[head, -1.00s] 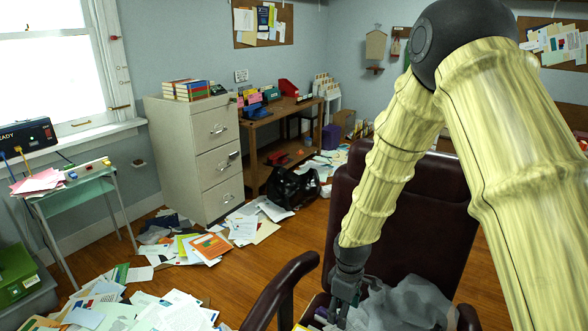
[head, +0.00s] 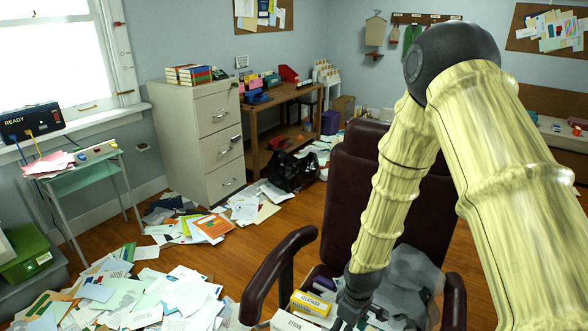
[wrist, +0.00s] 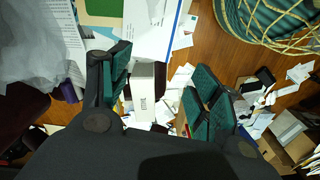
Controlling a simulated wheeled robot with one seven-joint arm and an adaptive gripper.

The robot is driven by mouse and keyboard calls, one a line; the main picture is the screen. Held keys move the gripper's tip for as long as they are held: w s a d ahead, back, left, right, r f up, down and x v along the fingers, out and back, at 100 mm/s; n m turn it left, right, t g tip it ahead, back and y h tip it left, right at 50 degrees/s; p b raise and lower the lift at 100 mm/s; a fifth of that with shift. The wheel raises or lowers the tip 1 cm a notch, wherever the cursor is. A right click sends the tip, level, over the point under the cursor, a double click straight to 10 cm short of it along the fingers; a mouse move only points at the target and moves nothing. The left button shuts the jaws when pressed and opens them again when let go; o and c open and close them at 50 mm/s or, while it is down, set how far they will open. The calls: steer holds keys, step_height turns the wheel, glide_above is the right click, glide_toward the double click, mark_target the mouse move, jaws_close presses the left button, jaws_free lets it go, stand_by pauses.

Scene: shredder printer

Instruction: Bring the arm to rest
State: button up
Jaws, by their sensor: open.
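My arm reaches down from the right in the head view. My gripper (head: 350,312) is low over the seat of the dark red office chair (head: 345,190), beside a crumpled grey plastic-like bag (head: 405,280). In the wrist view my gripper (wrist: 160,92) has its two fingers spread wide. A white box (wrist: 145,92) shows between the fingers, seemingly below them and not held. In the head view a yellow box (head: 310,304) and a white box (head: 292,321) lie just left of the gripper.
Papers (head: 150,295) litter the wooden floor. A grey filing cabinet (head: 205,140), a wooden desk (head: 265,125) and a black bag (head: 292,171) stand behind. A small green table (head: 85,178) is at the left. A green netted basket (wrist: 270,20) shows in the wrist view.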

steer(key=s+d+f+m, duration=0.3)
steer(key=s+f, duration=0.2)
steer(key=s, duration=0.5)
steer(key=s+d+f+m, duration=0.25)
steer(key=s+f, duration=0.25)
steer(key=s, duration=0.4)
steer(key=s+d+f+m, duration=0.3)
steer(key=s+f+m, duration=0.15)
steer(key=s, duration=0.55)
step_height(320, 180, down, 22)
steer(key=r+b, duration=0.1)
steer(key=b, duration=2.1)
step_height(320, 180, up, 16)
steer(key=p, duration=1.6)
steer(key=shift+a+r+n+h+p, duration=0.2)
steer(key=shift+a+n+h+p, duration=0.1)
steer(key=shift+n+p, duration=0.1)
steer(key=shift+w, duration=0.1)
